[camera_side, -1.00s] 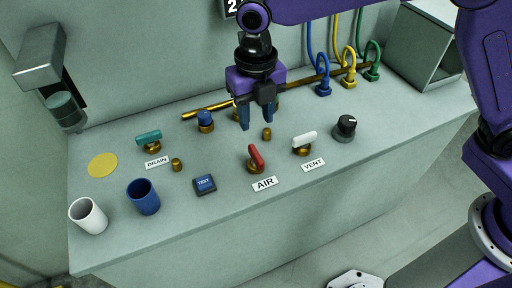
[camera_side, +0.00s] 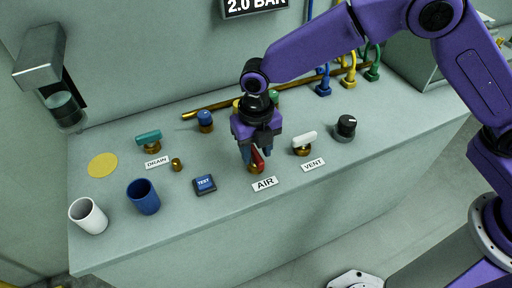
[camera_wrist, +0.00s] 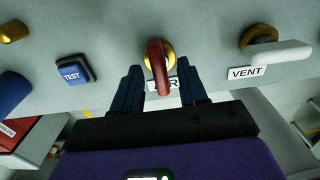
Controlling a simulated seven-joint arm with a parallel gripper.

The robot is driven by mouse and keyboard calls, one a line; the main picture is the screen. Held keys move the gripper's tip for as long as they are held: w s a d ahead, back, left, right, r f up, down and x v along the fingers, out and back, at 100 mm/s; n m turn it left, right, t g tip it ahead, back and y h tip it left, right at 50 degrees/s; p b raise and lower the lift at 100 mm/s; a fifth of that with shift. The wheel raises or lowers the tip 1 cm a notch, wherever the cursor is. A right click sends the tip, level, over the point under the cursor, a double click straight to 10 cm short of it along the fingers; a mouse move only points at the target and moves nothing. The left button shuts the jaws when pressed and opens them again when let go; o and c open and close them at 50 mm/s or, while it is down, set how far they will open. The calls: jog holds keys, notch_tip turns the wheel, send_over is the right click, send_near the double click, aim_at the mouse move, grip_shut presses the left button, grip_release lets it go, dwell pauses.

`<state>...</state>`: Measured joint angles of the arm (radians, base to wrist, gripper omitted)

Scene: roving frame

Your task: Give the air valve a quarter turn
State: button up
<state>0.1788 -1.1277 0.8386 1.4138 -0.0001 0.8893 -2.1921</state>
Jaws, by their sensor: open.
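The air valve (camera_side: 256,167) has a red lever handle on a brass base, behind the white AIR label (camera_side: 264,184). In the wrist view the red handle (camera_wrist: 158,84) points toward my gripper, and the AIR label (camera_wrist: 170,86) is partly hidden behind the handle and a finger. My gripper (camera_side: 257,155) is open and low over the valve. In the wrist view its fingers (camera_wrist: 160,75) stand one on each side of the handle, with a visible gap on both sides. The side view hides part of the handle behind the fingers.
The white-handled vent valve (camera_side: 304,142) and a black knob (camera_side: 346,126) stand to the right. The blue TEST button (camera_side: 204,185), teal drain valve (camera_side: 149,138), blue cup (camera_side: 143,197) and white cup (camera_side: 88,215) are to the left. A display (camera_side: 255,5) reads 2.0 BAR.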

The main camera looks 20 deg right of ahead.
grip_shut()
jog(key=m, duration=0.4)
jog(key=shift+m, duration=0.4)
jog(key=m, duration=0.4)
jog(key=shift+m, duration=0.3)
jog(key=m, duration=0.4)
jog(key=shift+r, duration=0.1)
jog(key=shift+m, duration=2.2)
grip_release()
